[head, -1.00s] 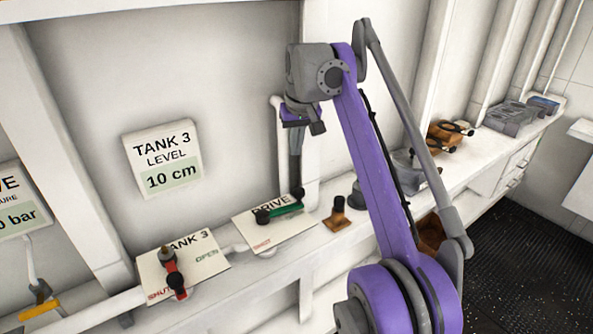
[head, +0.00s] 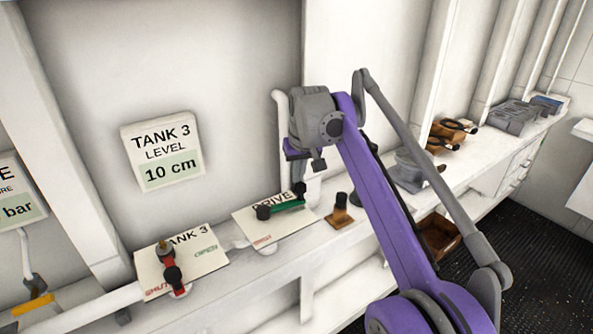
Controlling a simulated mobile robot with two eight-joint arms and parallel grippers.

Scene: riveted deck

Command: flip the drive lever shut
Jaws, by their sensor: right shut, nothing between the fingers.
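The drive lever (head: 288,206) is a green bar with black knobs at its ends. It lies across the white DRIVE plate (head: 258,227) on the ledge, tilted up to the right. The red SHUT mark shows below its left end; an OPEN mark is not visible. My right gripper (head: 304,162) is shut and empty. In the picture it is just above the lever's right end, with a gap between them. Its fingers are small and partly hidden, so I cannot tell their exact distance from the lever. My left gripper is not in view.
A red lever (head: 172,272) on the TANK 3 plate (head: 207,258) is to the left. A brown block with a black knob (head: 339,212) stands just right of the DRIVE plate. A white pipe (head: 281,125) rises behind my gripper. Orange-brown parts (head: 450,133) lie farther along the ledge.

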